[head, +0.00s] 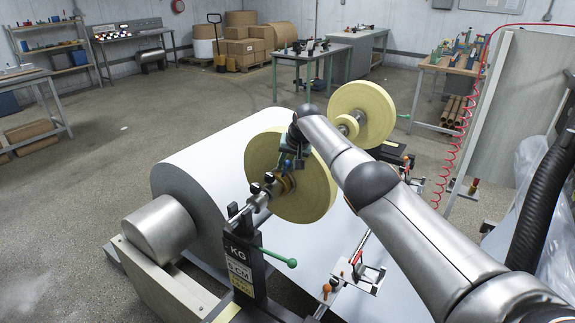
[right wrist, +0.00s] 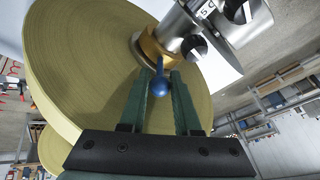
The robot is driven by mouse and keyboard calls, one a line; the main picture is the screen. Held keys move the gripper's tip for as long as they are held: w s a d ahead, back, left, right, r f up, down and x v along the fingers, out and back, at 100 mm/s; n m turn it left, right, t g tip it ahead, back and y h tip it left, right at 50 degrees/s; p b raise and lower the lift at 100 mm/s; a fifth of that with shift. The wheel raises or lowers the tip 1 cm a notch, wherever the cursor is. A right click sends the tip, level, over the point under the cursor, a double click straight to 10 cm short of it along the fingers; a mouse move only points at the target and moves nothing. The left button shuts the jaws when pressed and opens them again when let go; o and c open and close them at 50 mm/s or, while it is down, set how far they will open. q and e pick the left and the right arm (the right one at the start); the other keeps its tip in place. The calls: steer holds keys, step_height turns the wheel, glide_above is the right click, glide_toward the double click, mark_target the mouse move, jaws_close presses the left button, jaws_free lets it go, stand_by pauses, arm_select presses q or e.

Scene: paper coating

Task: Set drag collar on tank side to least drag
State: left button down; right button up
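The drag collar is a brass ring (head: 288,184) on the shaft, against the near yellow paper roll (head: 318,190). It also shows in the right wrist view (right wrist: 149,46). A blue lever with a round knob (right wrist: 160,86) sticks out from the collar. My right gripper (head: 291,160) is above the collar, pointing down at it. In the right wrist view its two green fingers (right wrist: 164,82) stand apart, one on each side of the blue lever, with gaps visible beside the knob. The collar's scale marks cannot be read. My left gripper is not in view.
A large white paper roll (head: 215,165) lies behind the shaft. A black post with a KG label (head: 240,262) and a green-knobbed lever (head: 279,257) stand in front. A second yellow roll (head: 365,113) sits farther along. My right arm covers part of the machine's right side.

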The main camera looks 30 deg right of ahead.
steer(key=shift+o, duration=0.5)
steer(key=shift+p+v, duration=0.3)
steer(key=shift+v, duration=0.95)
steer(key=b+v, duration=0.1)
steer(key=v, duration=0.9)
steer(key=shift+a, duration=0.1)
